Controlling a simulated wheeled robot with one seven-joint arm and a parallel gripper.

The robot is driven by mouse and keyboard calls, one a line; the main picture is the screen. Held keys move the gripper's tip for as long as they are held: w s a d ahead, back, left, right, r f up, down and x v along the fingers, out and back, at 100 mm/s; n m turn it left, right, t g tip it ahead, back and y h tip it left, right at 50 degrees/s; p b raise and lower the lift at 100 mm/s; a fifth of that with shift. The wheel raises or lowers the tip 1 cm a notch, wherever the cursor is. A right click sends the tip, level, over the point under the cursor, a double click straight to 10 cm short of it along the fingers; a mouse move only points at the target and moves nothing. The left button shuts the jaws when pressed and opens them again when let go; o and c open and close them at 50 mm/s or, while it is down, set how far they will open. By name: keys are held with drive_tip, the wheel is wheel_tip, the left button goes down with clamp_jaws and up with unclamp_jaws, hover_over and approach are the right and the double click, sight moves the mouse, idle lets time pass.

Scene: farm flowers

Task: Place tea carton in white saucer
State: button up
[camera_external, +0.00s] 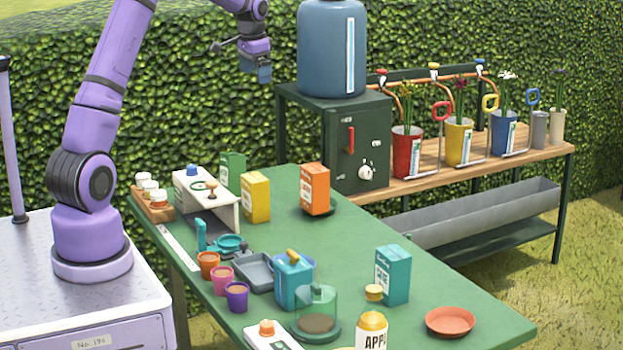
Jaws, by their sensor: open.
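Several cartons stand on the green table (365,240), and I cannot read which is the tea carton. A green carton (232,172) and a yellow carton (256,198) stand at the back left. An orange carton (314,190) stands on a dark saucer (328,211). A teal carton (392,275) stands at the right. No white saucer can be made out; an orange-red saucer (450,321) lies empty at the front right. My gripper (263,74) is open and empty, high above the back of the table, pointing down, apart from every carton.
A white stand (206,198), small pots (236,295), a grey tray (254,271), a teal can (293,281), a glass dome (316,310) and a yellow-topped jar (372,330) crowd the left and front. The table's middle is clear. A blue tank (331,50) stands behind.

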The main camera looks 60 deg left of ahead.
drive_tip(key=s+d+r+t, duration=0.1)
drive_tip(key=s+d+r, duration=0.55)
drive_tip(key=d, duration=0.45)
drive_tip(key=s+d+r+t, duration=0.1)
drive_tip(key=s+d+r, duration=0.55)
drive_tip(key=d, duration=0.45)
drive_tip(key=s+d+f, duration=0.1)
drive_tip(key=s+d, duration=0.3)
drive_tip(key=s, duration=0.3)
drive_tip(key=s+d+f+t, duration=0.1)
drive_tip(key=s+d, duration=0.3)
drive_tip(key=s, duration=0.4)
drive_tip(key=s+d+f+t, duration=0.1)
drive_tip(key=s+d, duration=0.3)
drive_tip(key=s, duration=0.4)
drive_tip(key=shift+f+h, duration=0.3)
drive_tip(key=shift+h, duration=0.1)
drive_tip(key=shift+s, duration=0.1)
drive_tip(key=shift+c, duration=1.1)
